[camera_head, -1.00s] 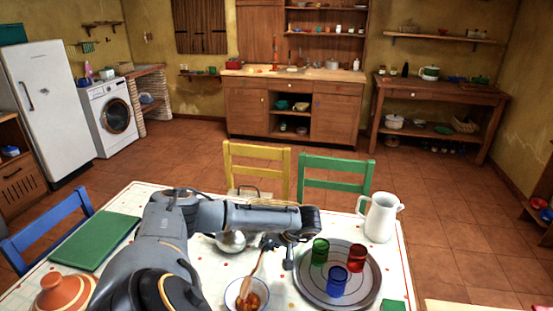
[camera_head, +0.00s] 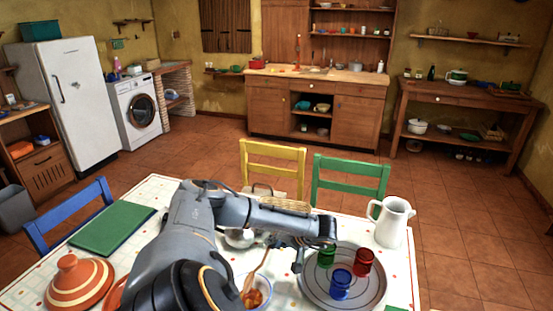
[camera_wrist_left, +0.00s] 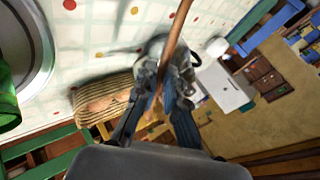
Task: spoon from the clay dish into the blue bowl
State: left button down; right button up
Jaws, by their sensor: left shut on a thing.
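My left gripper (camera_head: 275,243) is shut on the handle of a wooden spoon (camera_head: 259,265). In the left wrist view the spoon (camera_wrist_left: 173,45) runs between the dark fingers (camera_wrist_left: 155,108). The spoon slants down, its head at a bowl with a blue rim (camera_head: 269,283) that holds reddish-orange food. I cannot tell whether the spoon head touches the food. My arm hides the bowl's left part. An orange clay dish (camera_head: 113,295) shows only as a sliver beside my arm, next to a striped clay lid (camera_head: 78,285). My right gripper is not in view.
A round metal tray (camera_head: 315,290) with green, red and blue glasses stands right of the bowl. A white jug (camera_head: 392,222) stands behind it. A metal pot (camera_head: 240,238) is behind my gripper. A green book (camera_head: 112,232) lies at left. Chairs line the table.

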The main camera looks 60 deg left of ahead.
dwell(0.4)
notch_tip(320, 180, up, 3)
jog(key=p, duration=0.3)
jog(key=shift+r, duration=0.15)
dwell(0.3)
